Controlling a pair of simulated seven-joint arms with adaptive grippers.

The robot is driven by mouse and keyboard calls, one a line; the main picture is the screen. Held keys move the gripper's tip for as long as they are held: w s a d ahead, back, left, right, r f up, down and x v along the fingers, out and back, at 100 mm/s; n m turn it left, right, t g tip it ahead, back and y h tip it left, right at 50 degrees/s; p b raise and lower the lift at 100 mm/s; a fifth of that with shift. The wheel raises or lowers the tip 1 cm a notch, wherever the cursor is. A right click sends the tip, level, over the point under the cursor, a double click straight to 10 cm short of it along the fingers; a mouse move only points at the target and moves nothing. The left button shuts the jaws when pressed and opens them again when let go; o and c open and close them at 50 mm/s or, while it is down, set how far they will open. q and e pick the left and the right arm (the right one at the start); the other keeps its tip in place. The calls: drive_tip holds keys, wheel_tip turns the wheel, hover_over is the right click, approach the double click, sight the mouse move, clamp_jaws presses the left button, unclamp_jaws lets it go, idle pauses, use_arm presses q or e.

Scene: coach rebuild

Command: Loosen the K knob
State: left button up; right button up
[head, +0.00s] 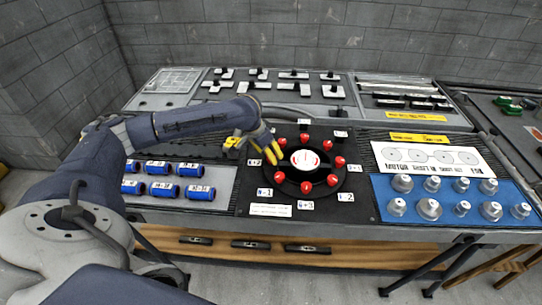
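My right gripper is not in view.
Blue cylinders (160,189) with labels lie on the left panel. A blue tray (385,213) with several silver parts is on the right, below a white sheet (431,160). Black switches and handles (294,74) line the back. A grey brick wall stands behind.

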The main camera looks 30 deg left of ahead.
use_arm(q)
drive_tip(key=d+v, duration=0.1)
drive_tip(key=v, duration=0.7)
drive_tip(key=shift+a+r, duration=0.45)
drive_tip(key=shift+a, duration=0.1)
drive_tip(key=shift+s, duration=0.1)
drive_tip(key=shift+f, duration=0.1)
drive_tip(key=shift+s+a+r+m+h, duration=0.6)
drive_tip(key=shift+a+r+m, duration=0.7)
drive_tip(key=shift+r+m, duration=0.8)
drive_tip(key=shift+g, duration=0.3)
drive_tip(key=x, duration=1.6)
drive_tip(key=shift+w+d+f, duration=0.15)
drive_tip(key=shift+d+f, duration=0.05)
drive_tip(key=shift+d, duration=0.05)
drive_tip(key=shift+c, duration=0.4)
clamp_jaws()
